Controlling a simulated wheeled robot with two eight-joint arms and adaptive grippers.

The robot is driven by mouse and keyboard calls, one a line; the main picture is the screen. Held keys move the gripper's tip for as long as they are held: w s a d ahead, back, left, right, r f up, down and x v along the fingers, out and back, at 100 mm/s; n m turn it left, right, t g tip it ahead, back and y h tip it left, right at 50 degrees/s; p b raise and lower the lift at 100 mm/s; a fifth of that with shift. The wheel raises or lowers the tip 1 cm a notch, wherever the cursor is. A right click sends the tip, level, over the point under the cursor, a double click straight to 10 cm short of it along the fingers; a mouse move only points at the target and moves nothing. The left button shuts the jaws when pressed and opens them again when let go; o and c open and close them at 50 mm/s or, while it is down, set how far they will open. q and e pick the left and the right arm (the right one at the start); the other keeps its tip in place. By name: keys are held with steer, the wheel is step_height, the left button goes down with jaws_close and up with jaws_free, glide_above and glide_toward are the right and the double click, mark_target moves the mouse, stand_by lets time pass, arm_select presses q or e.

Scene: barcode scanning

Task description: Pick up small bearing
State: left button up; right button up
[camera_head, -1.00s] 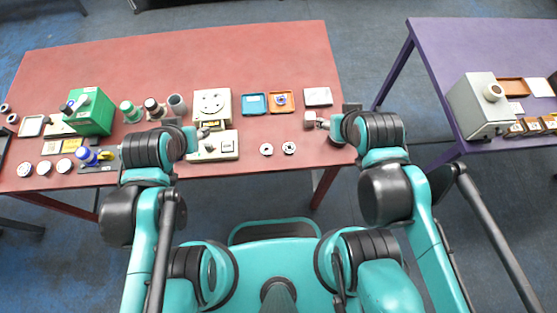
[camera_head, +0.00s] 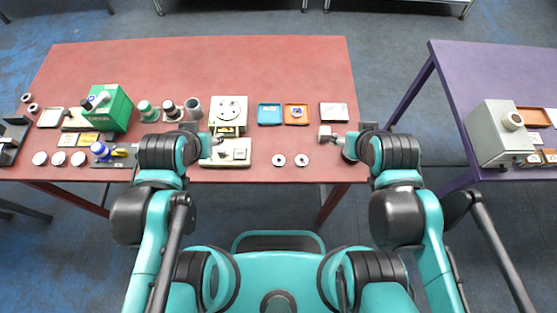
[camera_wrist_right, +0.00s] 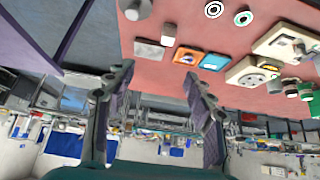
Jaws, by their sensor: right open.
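Two small ring-shaped discs lie flat near the front edge of the red table, a left one (camera_head: 279,160) and a right one (camera_head: 302,160). They also show at the top of the right wrist view, as one ring (camera_wrist_right: 214,10) and another ring (camera_wrist_right: 243,18). I cannot tell for sure which is the small bearing. Another small round part (camera_head: 296,112) lies in the orange tray. My right gripper (camera_head: 339,138) is right of the discs; in the wrist view its fingers (camera_wrist_right: 158,92) are apart and empty. My left gripper (camera_head: 212,140) is by the beige devices, its fingers unclear.
The red table (camera_head: 240,70) bears a blue tray (camera_head: 269,123), an orange tray (camera_head: 297,123), a grey plate (camera_head: 334,112), a beige device (camera_head: 229,110) and a green box (camera_head: 108,112). A white block (camera_head: 325,133) is by my right gripper. A purple table (camera_head: 480,75) stands apart at right.

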steer(key=shift+o, duration=0.4)
steer(key=n+g, duration=0.7)
steer(key=n, duration=1.3)
glide_above(279, 160)
steer(key=f, duration=0.8)
steer(key=w+f, duration=0.1)
steer(key=f, duration=0.3)
steer(key=shift+d+f+b, duration=0.35)
steer(key=shift+d, duration=0.05)
steer(key=shift+s+a+f, duration=0.15)
steer(key=shift+a+f, duration=0.05)
steer(key=shift+f, duration=0.1)
steer(key=shift+f+n, duration=0.3)
steer(key=shift+f, duration=0.05)
steer(key=f+b, duration=0.1)
steer(key=f, duration=0.1)
steer(key=f+b, duration=0.1)
steer(key=f, duration=0.1)
steer(key=f+b, duration=0.1)
steer(key=f, duration=0.2)
steer(key=shift+s+a+f+b, duration=0.1)
steer(key=shift+s+a+b, duration=0.15)
steer(key=shift+s+b, duration=0.15)
steer(key=shift+c, duration=0.6)
steer(key=c, duration=1.2)
